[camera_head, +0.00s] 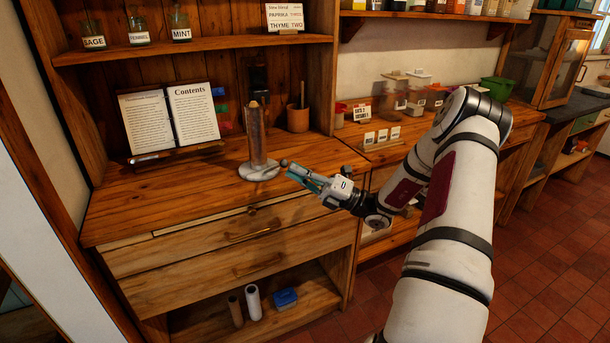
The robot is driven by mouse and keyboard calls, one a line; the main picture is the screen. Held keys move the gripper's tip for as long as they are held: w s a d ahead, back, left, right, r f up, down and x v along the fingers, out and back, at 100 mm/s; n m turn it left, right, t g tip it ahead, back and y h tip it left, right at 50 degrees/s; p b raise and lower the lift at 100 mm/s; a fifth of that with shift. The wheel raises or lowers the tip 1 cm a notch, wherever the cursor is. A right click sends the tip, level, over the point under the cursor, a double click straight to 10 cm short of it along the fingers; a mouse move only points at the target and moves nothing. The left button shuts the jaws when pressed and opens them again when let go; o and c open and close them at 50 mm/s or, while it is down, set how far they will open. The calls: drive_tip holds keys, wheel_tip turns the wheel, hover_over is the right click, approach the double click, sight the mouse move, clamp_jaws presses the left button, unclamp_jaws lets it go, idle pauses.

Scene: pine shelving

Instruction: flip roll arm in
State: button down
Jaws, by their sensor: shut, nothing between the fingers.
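An upright roll holder (258,140) stands on the wooden cabinet top, with a brownish column on a round grey metal base. I cannot clearly make out a separate roll arm on it. My gripper (291,172) is just right of the column's foot, above the cabinet's front right part. Its fingers point left toward the holder and look closed, with nothing held. The tips overlap the base's right edge in the picture; I cannot tell whether they touch it.
An open book on a stand (170,120) is left of the holder. A brown mortar cup (298,118) stands behind on the right. The cabinet top (130,205) is clear at front left. Two rolls and a blue box (285,298) sit on the lower shelf.

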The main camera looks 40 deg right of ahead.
idle(0.3)
drive_tip(key=shift+w+r+m+h+p, duration=0.2)
drive_tip(key=shift+r+m+h+p, duration=0.2)
drive_tip(key=shift+r+p, duration=0.25)
drive_tip(key=w+d+r+m+g+h+p, duration=0.2)
drive_tip(key=w+r+m+g+h+p, duration=0.2)
drive_tip(key=w+r+m+p, duration=0.2)
drive_tip(key=w+r+p, duration=0.2)
drive_tip(key=w, duration=0.2)
drive_tip(key=shift+d+m, duration=0.15)
drive_tip(key=shift+m, duration=0.15)
